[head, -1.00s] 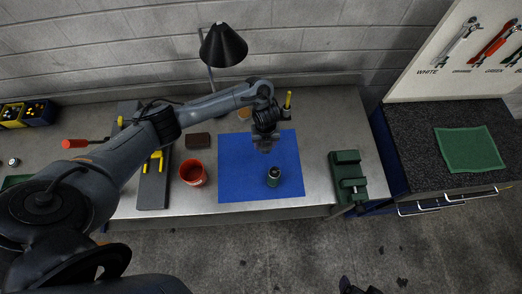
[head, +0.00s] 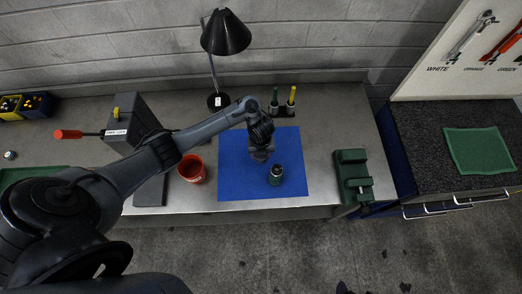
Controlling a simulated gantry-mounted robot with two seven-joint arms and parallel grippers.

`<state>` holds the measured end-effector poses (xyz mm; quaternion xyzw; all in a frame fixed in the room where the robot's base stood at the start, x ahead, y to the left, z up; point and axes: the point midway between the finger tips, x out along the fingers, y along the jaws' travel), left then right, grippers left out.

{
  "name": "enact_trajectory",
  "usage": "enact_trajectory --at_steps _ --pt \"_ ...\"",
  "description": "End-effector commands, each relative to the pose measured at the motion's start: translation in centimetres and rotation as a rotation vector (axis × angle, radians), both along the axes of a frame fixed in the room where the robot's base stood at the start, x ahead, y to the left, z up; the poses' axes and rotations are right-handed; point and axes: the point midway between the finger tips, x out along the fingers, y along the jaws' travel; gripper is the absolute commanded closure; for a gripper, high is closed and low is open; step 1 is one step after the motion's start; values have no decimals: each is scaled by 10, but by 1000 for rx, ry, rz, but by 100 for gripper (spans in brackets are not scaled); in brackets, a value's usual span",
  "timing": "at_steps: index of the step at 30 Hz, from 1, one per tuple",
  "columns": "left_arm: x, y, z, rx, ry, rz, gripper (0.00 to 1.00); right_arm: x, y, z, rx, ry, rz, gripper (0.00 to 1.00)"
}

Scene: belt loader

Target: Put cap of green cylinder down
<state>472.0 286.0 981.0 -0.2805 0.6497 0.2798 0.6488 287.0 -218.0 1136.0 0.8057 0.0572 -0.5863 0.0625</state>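A small dark green cylinder (head: 275,178) stands upright on the blue mat (head: 235,180), right of the mat's middle. Its top shows a pale round patch. My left gripper (head: 262,155) is over the mat, just behind and slightly left of the cylinder in the head view. Its fingers are small and dark, so I cannot tell whether they are open or shut, or whether they hold a cap. No separate cap can be made out on the mat. My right gripper is not clearly in view.
A red cup (head: 192,169) stands left of the mat. A green vise-like block (head: 352,176) sits at the right edge. Green (head: 274,101) and yellow (head: 291,101) upright handles stand behind the mat. A black lamp (head: 226,33) stands at the back. The mat's left part is clear.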

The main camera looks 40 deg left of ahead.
Motion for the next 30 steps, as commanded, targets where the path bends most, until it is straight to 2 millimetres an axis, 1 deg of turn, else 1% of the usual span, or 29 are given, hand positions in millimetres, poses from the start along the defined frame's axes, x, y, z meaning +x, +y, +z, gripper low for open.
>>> enact_trajectory --at_steps 1,6,16,25,26,30 --pt "-1 0 -12 -1 4 3 84 0 0 -7 0 0 0 12" --pt "-1 0 -28 -1 2 1 84 0 0 -8 0 1 0 12" --pt "0 0 -30 0 0 0 84 0 0 -8 0 1 1 12" --pt "0 0 -39 1 0 0 84 0 0 -15 0 1 1 12" --pt "0 0 -39 1 0 0 40 0 0 -15 0 1 1 12" --pt "0 0 -38 1 1 1 19 0 0 -14 0 1 1 12"
